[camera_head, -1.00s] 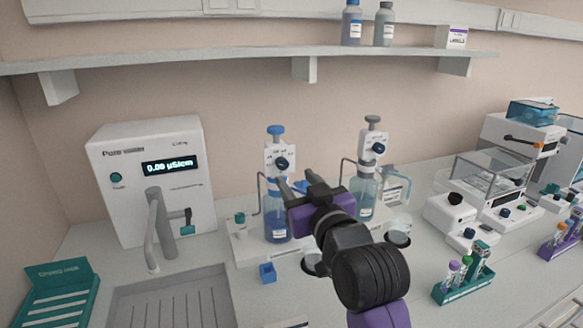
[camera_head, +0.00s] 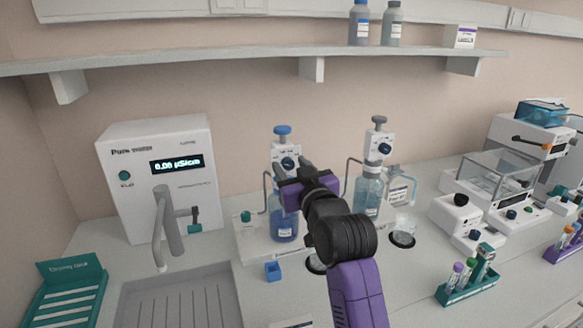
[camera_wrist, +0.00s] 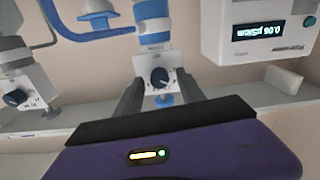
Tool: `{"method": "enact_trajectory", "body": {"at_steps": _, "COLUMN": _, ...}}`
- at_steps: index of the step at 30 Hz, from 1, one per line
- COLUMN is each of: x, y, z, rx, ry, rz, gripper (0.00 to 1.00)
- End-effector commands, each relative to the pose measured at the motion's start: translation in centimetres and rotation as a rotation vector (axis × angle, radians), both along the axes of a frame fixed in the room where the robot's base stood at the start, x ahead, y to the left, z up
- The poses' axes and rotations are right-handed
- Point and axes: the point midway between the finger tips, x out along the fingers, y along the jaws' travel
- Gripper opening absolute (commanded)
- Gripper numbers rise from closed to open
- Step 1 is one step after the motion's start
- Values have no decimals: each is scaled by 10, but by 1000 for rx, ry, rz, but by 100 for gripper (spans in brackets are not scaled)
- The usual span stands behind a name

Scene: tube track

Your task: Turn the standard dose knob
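Two bottle-top dispensers stand on the bench, each with a white head and a dark round knob. The left dispenser (camera_head: 284,228) has a blue top and a dark blue knob (camera_head: 287,163). This knob also shows in the wrist view (camera_wrist: 160,77), where the picture is upside down. The right dispenser (camera_head: 368,192) has a grey top and its own knob (camera_head: 384,148). My gripper (camera_head: 291,171) is in front of the left dispenser's head. Its fingers are apart, one on each side of the left knob in the wrist view; no contact is visible. I cannot read which knob is labelled standard.
A white water purifier (camera_head: 160,180) with a tap stands left, above a sink (camera_head: 180,300). A small blue cube-shaped holder (camera_head: 273,271), glass beakers (camera_head: 403,232) and a green tube rack (camera_head: 468,288) stand in front. A balance (camera_head: 495,175) is at right. A shelf runs above.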

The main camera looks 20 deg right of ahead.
Motion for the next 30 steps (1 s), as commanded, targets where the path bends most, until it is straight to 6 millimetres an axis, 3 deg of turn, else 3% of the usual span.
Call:
{"method": "enact_trajectory", "body": {"at_steps": 1, "x": 0, "y": 0, "z": 0, "rx": 0, "ry": 0, "rz": 0, "gripper": 37}}
{"method": "enact_trajectory", "body": {"at_steps": 7, "x": 0, "y": 0, "z": 0, "rx": 0, "ry": 0, "rz": 0, "gripper": 0}}
{"method": "enact_trajectory", "body": {"at_steps": 20, "x": 0, "y": 0, "z": 0, "rx": 62, "ry": 1, "rz": 0, "gripper": 0}}
{"method": "enact_trajectory", "body": {"at_steps": 30, "x": 0, "y": 0, "z": 0, "rx": 316, "ry": 1, "rz": 0, "gripper": 0}}
